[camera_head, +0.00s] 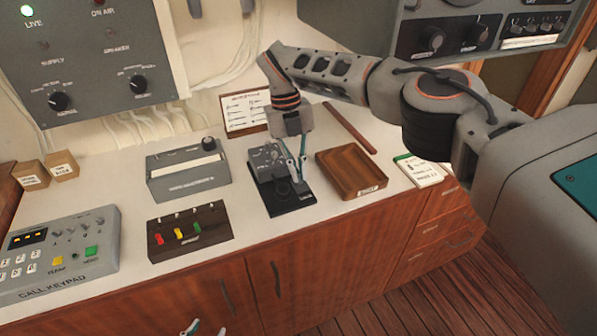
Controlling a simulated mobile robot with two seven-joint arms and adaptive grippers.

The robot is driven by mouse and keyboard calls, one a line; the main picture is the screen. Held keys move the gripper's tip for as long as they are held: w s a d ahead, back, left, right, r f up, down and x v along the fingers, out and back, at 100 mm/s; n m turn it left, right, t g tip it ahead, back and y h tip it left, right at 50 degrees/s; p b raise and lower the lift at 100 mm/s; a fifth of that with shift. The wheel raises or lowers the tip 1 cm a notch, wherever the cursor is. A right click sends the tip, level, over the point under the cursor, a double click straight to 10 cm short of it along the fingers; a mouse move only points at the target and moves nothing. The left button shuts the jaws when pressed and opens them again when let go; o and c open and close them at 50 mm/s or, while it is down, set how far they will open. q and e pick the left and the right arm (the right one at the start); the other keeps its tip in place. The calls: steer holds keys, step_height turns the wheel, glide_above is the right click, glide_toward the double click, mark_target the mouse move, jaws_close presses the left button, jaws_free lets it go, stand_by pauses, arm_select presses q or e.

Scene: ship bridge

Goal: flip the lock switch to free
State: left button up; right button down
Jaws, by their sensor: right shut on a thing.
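A small grey unit on a black base (279,203) stands on the white counter. Small controls and labels show on its grey upper face, too small to read. My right gripper (301,180) reaches down over this unit from above, its teal fingers closed on a small part of it. That part looks like the lock switch, but the fingers hide it and its position cannot be told. My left gripper (206,330) shows only as two teal fingertips at the bottom edge, apart, in front of the cabinet and well away from the unit.
A brown wooden tray (378,178) stands close to the unit's right. To its left are a grey box with a knob (188,183) and a dark block with coloured levers (205,243). A call keypad (60,285) is at far left. A placard (244,107) stands behind.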

steer(key=shift+w, duration=0.1)
stand_by(0.3)
steer(key=c, duration=2.2)
jaws_free()
steer(key=shift+c, duration=0.2)
steer(key=s+d+v, duration=0.1)
steer(key=s+v, duration=0.1)
steer(key=v, duration=0.7)
steer(key=shift+r, duration=0.7)
steer(key=shift+w, duration=0.1)
